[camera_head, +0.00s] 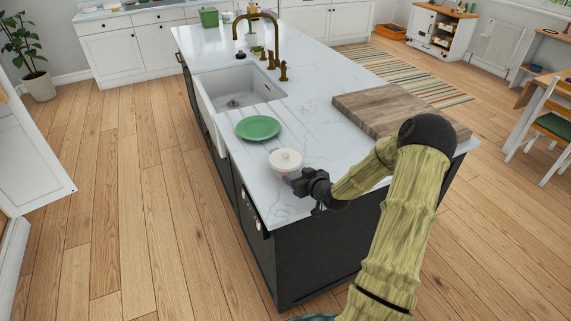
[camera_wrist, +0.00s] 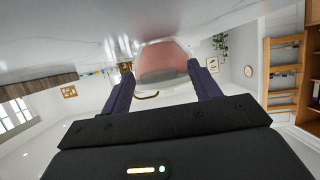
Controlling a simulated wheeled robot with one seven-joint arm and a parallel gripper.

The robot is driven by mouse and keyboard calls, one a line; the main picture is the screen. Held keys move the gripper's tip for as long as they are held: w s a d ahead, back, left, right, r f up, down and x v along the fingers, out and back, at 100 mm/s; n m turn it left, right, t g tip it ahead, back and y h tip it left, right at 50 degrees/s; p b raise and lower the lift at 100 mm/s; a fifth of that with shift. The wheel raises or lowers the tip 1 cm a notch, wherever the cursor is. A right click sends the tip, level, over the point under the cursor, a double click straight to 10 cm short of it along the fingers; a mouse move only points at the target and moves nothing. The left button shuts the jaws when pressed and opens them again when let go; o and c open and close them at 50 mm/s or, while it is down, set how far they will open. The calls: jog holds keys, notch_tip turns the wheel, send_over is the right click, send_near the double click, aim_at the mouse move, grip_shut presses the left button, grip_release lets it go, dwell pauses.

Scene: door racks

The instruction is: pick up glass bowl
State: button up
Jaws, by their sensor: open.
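In the wrist view, which appears upside down, the two dark fingers (camera_wrist: 162,76) are spread apart. A pinkish rounded body with a grey band, apparently the bowl (camera_wrist: 166,58), shows between or just beyond the fingertips. I cannot tell whether the fingers touch it.
The green plate (camera_head: 258,127) lies behind the bowl, near the white sink (camera_head: 238,87). A wooden cutting board (camera_head: 385,108) lies to the right, partly behind my arm. A brass faucet (camera_head: 262,32) rises behind the sink. The counter's front edge is close to the bowl.

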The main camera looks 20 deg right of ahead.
dwell(0.4)
jog(key=shift+r, duration=0.1)
grip_shut()
notch_tip(320, 180, up, 10)
jog(key=b, duration=0.1)
dwell(0.6)
dwell(0.4)
